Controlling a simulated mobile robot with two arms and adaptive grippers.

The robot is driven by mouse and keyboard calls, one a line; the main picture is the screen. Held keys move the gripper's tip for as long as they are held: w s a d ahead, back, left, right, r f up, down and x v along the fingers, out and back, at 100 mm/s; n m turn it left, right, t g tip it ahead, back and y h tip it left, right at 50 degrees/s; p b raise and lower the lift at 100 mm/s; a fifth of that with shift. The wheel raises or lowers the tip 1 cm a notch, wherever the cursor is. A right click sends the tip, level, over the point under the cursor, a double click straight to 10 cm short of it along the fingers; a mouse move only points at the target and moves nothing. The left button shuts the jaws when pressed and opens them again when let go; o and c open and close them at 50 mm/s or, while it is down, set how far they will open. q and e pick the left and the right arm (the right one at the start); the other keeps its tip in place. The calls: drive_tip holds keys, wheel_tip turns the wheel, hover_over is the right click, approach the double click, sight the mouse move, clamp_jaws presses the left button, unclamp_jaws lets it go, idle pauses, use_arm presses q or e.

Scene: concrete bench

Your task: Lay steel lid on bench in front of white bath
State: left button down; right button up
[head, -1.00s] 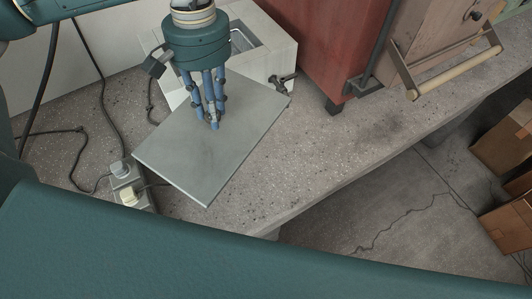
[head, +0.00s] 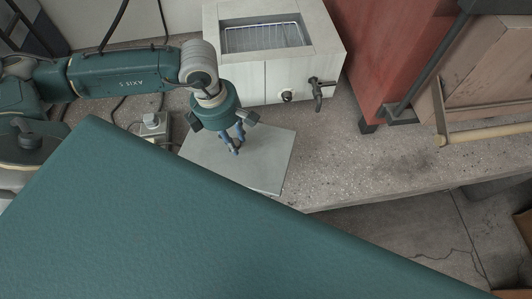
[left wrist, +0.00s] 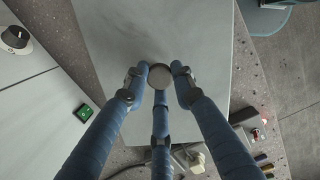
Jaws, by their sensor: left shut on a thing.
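The steel lid (head: 265,170) is a flat grey plate in front of the white bath (head: 317,73). It is level or nearly so, on the bench or very close above it; I cannot tell which. My left gripper (head: 238,148) points down over the lid's middle. In the left wrist view its three blue fingers (left wrist: 160,80) are closed around the round knob (left wrist: 160,75) on the lid (left wrist: 150,25). The bath's top is open and shows a wire rack inside. My large teal body part hides the lid's near left edge. My right gripper is out of view.
A tap (head: 318,94) sticks out from the bath's front. A socket block with plugs (head: 153,126) and cables lies left of the lid. A red cabinet (head: 388,60) stands right of the bath. The speckled bench (head: 400,155) is clear to the right, up to its front edge.

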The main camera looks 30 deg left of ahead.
sight(285, 143)
use_arm(q)
drive_tip(key=a+f+n, duration=0.1)
drive_tip(key=s+n, duration=0.1)
drive_tip(key=n, duration=0.1)
drive_tip(key=s+a+f+n, duration=0.1)
drive_tip(key=shift+a+f+t, duration=0.3)
drive_tip(key=shift+a, duration=0.05)
drive_tip(key=shift+n, duration=0.4)
drive_tip(key=w+d+p, duration=0.1)
drive_tip(key=w+d, duration=0.2)
drive_tip(key=d, duration=0.2)
drive_tip(key=w+d+p, duration=0.2)
drive_tip(key=w+d, duration=0.1)
drive_tip(key=d, duration=0.1)
drive_tip(key=w+d+p, duration=0.2)
drive_tip(key=w+d, duration=0.2)
drive_tip(key=d, duration=0.1)
drive_tip(key=shift+d, duration=0.3)
wheel_tip(285, 143, down, 3)
drive_tip(key=shift+f+p, duration=0.2)
drive_tip(key=shift+p, duration=0.75)
drive_tip(key=shift+f, duration=0.2)
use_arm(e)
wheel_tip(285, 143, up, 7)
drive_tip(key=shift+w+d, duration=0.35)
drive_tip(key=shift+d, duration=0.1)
use_arm(q)
drive_tip(key=shift+f, duration=0.1)
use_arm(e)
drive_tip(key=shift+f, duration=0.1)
